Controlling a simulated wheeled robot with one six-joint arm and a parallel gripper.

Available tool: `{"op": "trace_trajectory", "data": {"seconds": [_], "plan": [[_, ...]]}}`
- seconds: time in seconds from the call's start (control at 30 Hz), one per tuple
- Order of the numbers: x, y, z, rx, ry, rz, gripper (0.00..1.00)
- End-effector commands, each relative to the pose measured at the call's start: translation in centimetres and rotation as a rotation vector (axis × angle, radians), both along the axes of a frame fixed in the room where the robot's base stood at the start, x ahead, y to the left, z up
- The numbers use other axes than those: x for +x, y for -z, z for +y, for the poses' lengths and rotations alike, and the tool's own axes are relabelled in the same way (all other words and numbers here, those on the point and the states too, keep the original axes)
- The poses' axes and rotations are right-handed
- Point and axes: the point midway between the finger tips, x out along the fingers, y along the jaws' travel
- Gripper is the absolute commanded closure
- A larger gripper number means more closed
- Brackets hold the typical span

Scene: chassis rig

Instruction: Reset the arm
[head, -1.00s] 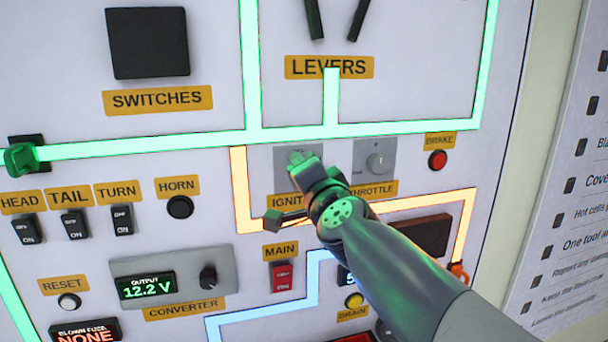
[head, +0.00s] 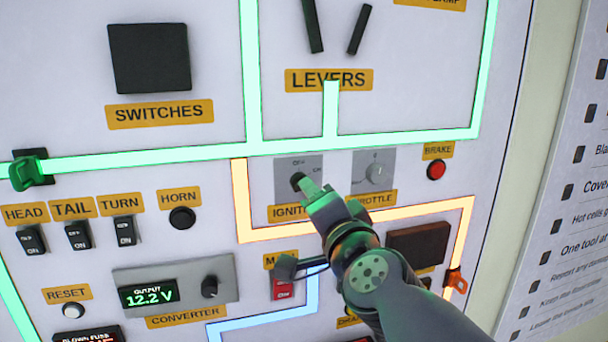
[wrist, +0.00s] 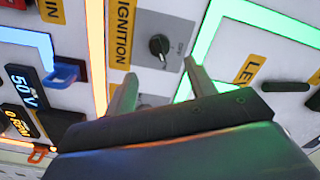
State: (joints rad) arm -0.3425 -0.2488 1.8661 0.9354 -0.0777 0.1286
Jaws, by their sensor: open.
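My gripper (head: 312,190) is in front of the panel, just below and right of the ignition knob (head: 298,182) in the head view. In the wrist view its two fingers (wrist: 160,82) are spread apart with nothing between them. The ignition knob (wrist: 158,46) shows beyond the fingertips in that view, apart from them. My arm reaches in from the lower right and hides part of the panel below the knob.
Levers (head: 335,25) stick out above.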

Motion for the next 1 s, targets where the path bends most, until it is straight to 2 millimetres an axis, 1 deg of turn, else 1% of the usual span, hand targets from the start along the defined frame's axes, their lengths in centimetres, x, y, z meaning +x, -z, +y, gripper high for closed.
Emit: {"op": "trace_trajectory", "data": {"seconds": [0.03,0.2,0.23,0.27,0.9,1.0], "plan": [[-0.8,-0.4,-0.2,0.000,0.000,-0.001,0.47],[-3.2,-0.4,-0.9,0.000,-0.001,-0.002,0.47],[-2.3,0.3,-0.6,-0.001,0.000,0.001,0.47],[-1.7,0.5,-0.5,-0.002,0.000,0.002,0.47],[7.7,0.2,2.2,0.000,0.000,0.001,0.47],[7.6,-0.1,2.2,-0.095,0.000,-0.027,0.47]]}}
